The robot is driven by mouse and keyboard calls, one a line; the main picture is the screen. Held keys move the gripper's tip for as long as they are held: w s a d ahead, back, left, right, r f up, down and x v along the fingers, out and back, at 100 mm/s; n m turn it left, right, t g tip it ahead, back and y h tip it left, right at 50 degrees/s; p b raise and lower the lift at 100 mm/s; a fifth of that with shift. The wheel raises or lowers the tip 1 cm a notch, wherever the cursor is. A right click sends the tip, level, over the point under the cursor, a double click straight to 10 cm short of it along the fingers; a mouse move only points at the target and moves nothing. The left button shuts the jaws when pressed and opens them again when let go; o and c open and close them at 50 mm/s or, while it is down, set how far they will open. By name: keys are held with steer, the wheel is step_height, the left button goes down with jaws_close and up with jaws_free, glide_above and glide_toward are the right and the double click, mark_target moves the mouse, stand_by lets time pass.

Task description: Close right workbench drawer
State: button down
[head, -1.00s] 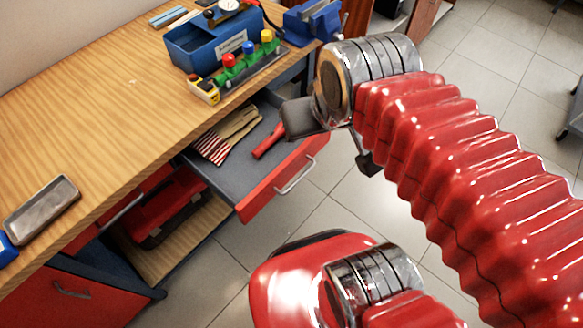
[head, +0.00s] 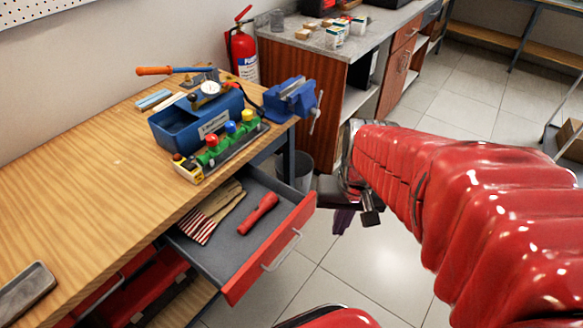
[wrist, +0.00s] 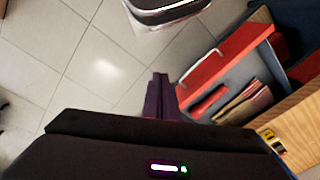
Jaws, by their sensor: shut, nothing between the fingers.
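The right workbench drawer (head: 277,250) stands pulled open under the wooden workbench, with a red front, a silver handle and a grey inside. It holds work gloves (head: 213,211) with striped cuffs and a red flashlight (head: 258,213). My gripper (head: 343,219) is dark purple, shut and empty, to the right of the drawer front and apart from it in the head view. In the wrist view the gripper (wrist: 160,95) points toward the floor beside the drawer (wrist: 225,62), close to its front and handle. My wrist partly hides the drawer's surroundings there.
A grey bin (head: 297,170) and a cabinet (head: 300,75) stand behind. Tiled floor (head: 370,270) in front of the drawer is clear.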

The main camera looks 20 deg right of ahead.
steer(key=s+d+f+m+t+y, duration=0.1)
steer(key=s+f+m+t+y, duration=0.15)
steer(key=f+m+y, duration=0.5)
steer(key=s+d+f+m+t+y, duration=0.25)
steer(key=f+m+y, duration=0.25)
steer(key=f+m, duration=0.5)
steer(key=w+d+f+m+t+h, duration=0.1)
steer(key=w+d+m+t+h, duration=0.2)
steer(key=w+d+m+t, duration=0.4)
steer(key=t, duration=0.2)
steer(key=shift+w+d+f+t+h, duration=0.2)
steer(key=shift+w+f+t+h, duration=0.1)
steer(key=shift+w+f+h, duration=0.05)
steer(key=shift+w+a, duration=0.1)
steer(key=shift+w, duration=0.05)
